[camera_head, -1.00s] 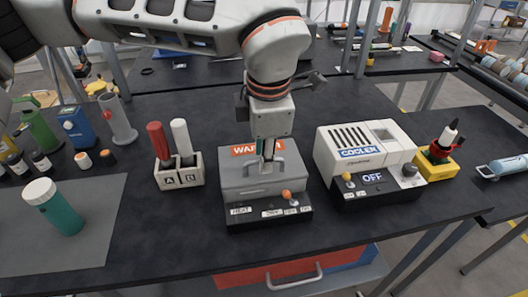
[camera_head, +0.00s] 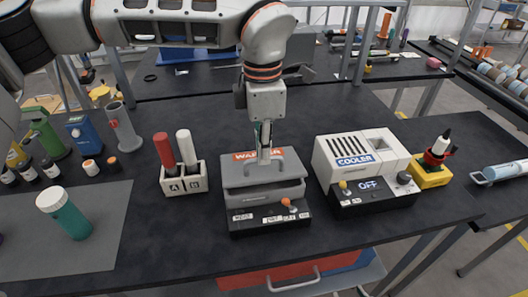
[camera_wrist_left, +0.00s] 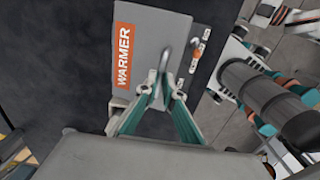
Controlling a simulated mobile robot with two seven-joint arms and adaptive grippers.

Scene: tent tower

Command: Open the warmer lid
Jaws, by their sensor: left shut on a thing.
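The warmer is a grey box with an orange label, near the middle of the table in the head view. Its lid (camera_head: 236,172) has a loop handle on top and is raised, with a dark gap at the front between it and the warmer's base (camera_head: 268,222). My left gripper (camera_head: 264,156) comes down from above and is shut on the lid handle. In the left wrist view its teal fingers (camera_wrist_left: 163,88) close around the handle (camera_wrist_left: 167,60), beside the lid's WARMER label (camera_wrist_left: 123,57). My right gripper does not show in the head view.
The cooler (camera_head: 365,150) stands close to the right of the warmer. A white holder (camera_head: 183,183) with a red and a white stick stands to its left. Table in front is clear.

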